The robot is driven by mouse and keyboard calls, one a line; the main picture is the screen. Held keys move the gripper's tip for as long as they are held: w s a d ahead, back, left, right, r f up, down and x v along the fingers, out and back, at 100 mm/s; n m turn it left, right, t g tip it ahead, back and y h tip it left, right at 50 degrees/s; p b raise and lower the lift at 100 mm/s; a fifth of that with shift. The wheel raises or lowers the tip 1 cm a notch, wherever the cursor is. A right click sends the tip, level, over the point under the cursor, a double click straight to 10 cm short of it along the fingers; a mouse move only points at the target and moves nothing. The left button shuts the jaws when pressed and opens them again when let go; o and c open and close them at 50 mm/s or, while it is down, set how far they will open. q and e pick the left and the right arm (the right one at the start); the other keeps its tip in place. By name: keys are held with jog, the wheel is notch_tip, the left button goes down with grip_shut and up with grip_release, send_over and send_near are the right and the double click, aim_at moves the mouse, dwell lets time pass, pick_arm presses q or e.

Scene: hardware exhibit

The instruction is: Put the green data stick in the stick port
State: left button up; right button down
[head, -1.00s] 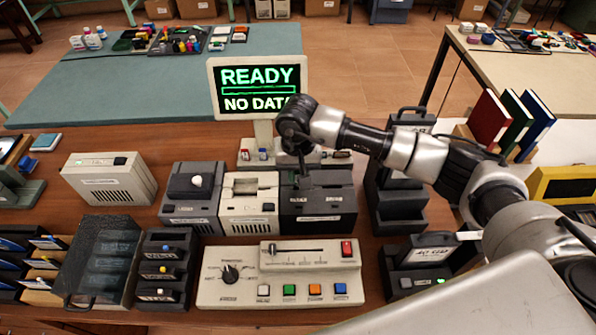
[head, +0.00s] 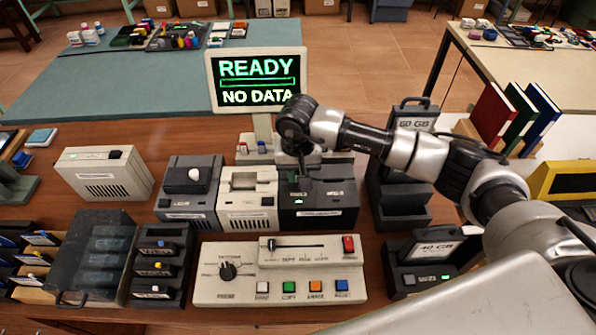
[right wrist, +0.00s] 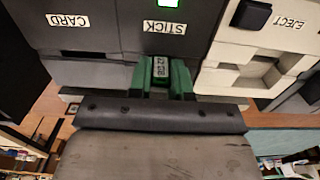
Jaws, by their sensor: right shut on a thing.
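The green data stick (right wrist: 160,70), with a small pale label, is between the fingers of my right gripper (right wrist: 160,82) in the right wrist view. The gripper is shut on it. The stick's far end meets the dark reader box (right wrist: 125,30) at the opening beside the STICK label; how deep it sits is hidden. A green light glows beyond that label. In the head view my right gripper (head: 303,170) reaches down over the back of the dark reader box (head: 318,200), and the stick is mostly hidden. My left gripper is not in view.
A cream drive (head: 248,200) stands against the reader's left side. The monitor (head: 257,80) behind reads READY, NO DATA. A control panel (head: 280,285) with coloured buttons lies in front. A dark rack (head: 395,190) stands close on the right.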

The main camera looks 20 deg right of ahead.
dwell(0.4)
jog(key=c, duration=1)
grip_release()
jog(key=shift+o, duration=0.2)
jog(key=shift+r+p, duration=1.65)
jog(key=shift+r, duration=2.3)
